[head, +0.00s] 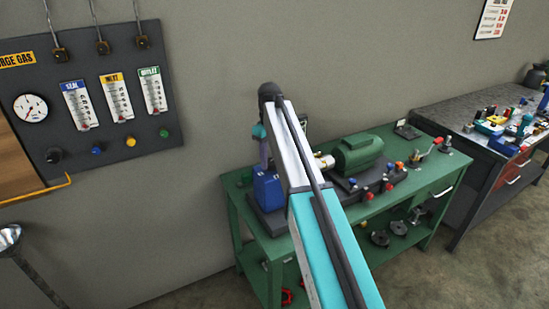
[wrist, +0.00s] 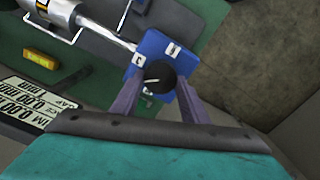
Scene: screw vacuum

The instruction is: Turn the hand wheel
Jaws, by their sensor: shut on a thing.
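The hand wheel is a round black knob (wrist: 158,76) with a pale line on its face, on top of a blue box (wrist: 150,50) that carries small white labels. My gripper (wrist: 160,84) has its purple fingers on either side of the knob and is shut on it. In the head view the blue box (head: 268,190) stands at the left end of the green workbench (head: 232,200). My gripper (head: 263,152) comes down on it from above there. The knob is hidden in that view.
A green motor (head: 357,154) and a row of coloured knobs (head: 388,186) sit right of the box on the bench. A gauge panel (head: 85,98) hangs on the wall at left. A second bench (head: 468,120) with many small items stands at right.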

